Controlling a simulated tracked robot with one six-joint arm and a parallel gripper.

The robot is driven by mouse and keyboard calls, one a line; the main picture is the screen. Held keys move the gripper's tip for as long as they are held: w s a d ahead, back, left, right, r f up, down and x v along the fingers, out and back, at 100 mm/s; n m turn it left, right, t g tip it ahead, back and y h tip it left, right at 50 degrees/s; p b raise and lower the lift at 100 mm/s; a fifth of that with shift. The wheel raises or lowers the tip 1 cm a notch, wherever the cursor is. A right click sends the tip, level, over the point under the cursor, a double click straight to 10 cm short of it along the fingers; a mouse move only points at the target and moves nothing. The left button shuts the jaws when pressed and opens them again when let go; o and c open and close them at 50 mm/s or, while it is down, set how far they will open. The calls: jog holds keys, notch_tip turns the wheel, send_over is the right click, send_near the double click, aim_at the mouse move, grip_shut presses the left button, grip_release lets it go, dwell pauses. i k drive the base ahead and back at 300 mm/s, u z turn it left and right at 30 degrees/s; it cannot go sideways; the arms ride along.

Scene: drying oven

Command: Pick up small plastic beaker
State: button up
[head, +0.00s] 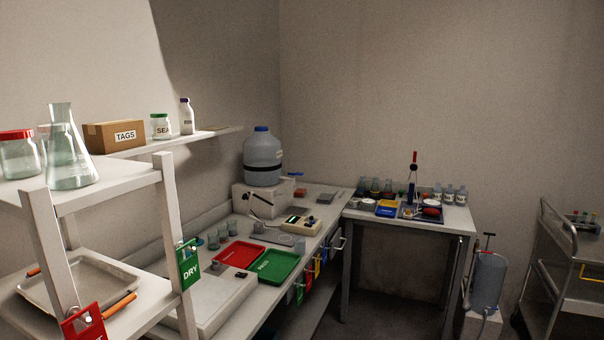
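Three small translucent beakers stand upright in a row on the left bench, left of the red tray. The nearest beaker (213,242) is at the left, the middle beaker (223,235) is just behind it, and the farthest beaker (233,228) is at the right. They are too small to tell which is plastic. A small greyish container (216,267) is at the near edge of the red tray; its kind is unclear. My gripper is not in view.
A red tray (236,244) and a green tray (292,257) lie beside the beakers. A white shelf rack (170,245) with a DRY tag (190,268) stands in the left foreground, partly blocking the bench. A large jug (262,150) is behind.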

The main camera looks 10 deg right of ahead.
aim_at(299, 243)
jog(key=z, duration=0.05)
jog(key=i, duration=1.1)
jog(key=u, duration=0.1)
